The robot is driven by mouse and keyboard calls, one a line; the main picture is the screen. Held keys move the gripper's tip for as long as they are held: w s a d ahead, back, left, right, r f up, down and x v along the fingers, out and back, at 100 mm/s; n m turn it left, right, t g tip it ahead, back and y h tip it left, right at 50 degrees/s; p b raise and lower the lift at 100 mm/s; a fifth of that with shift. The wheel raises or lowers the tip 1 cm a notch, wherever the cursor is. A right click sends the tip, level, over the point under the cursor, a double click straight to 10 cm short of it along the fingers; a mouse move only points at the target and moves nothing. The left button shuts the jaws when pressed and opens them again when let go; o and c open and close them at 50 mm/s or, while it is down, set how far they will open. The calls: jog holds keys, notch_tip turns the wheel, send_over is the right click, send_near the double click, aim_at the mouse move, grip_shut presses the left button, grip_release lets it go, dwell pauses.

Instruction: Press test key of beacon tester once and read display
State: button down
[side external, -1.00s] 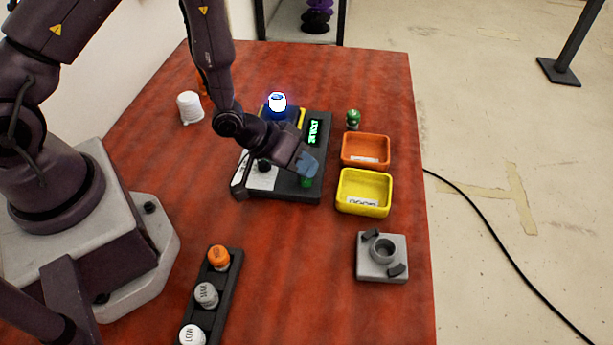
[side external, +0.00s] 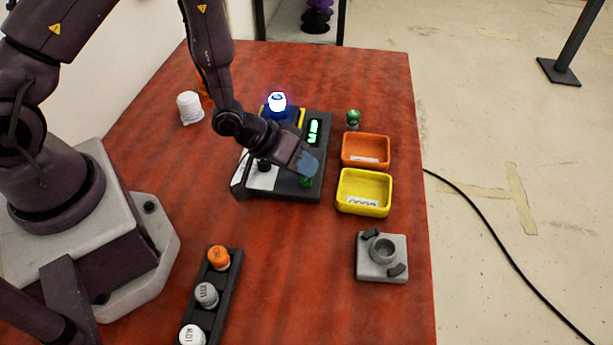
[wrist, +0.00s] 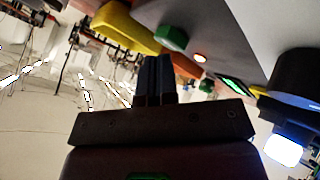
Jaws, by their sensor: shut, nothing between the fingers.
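The beacon tester (side external: 322,152) is a dark box in the middle of the table. Its green test key (side external: 306,182) is at the near right corner and also shows in the wrist view (wrist: 172,37). Its display (side external: 314,131) is lit green, with characters too small to read; in the wrist view the display (wrist: 232,85) is seen edge-on. A beacon (side external: 278,102) with a bright white-blue glowing top sits on the tester's far side. My gripper (side external: 308,166) is shut and empty, fingertips close by the green key. I cannot tell whether they touch it.
An orange tray (side external: 366,151) and a yellow tray (side external: 364,192) stand right of the tester, with a green-topped piece (side external: 353,119) behind. A grey fixture (side external: 382,257) and a dark rack (side external: 226,290) of capped pieces are nearer. A white cup-like piece (side external: 190,107) stands at left.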

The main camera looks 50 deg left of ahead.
jog(key=shift+r, duration=0.5)
jog(key=shift+r, duration=0.1)
jog(key=shift+r, duration=2.4)
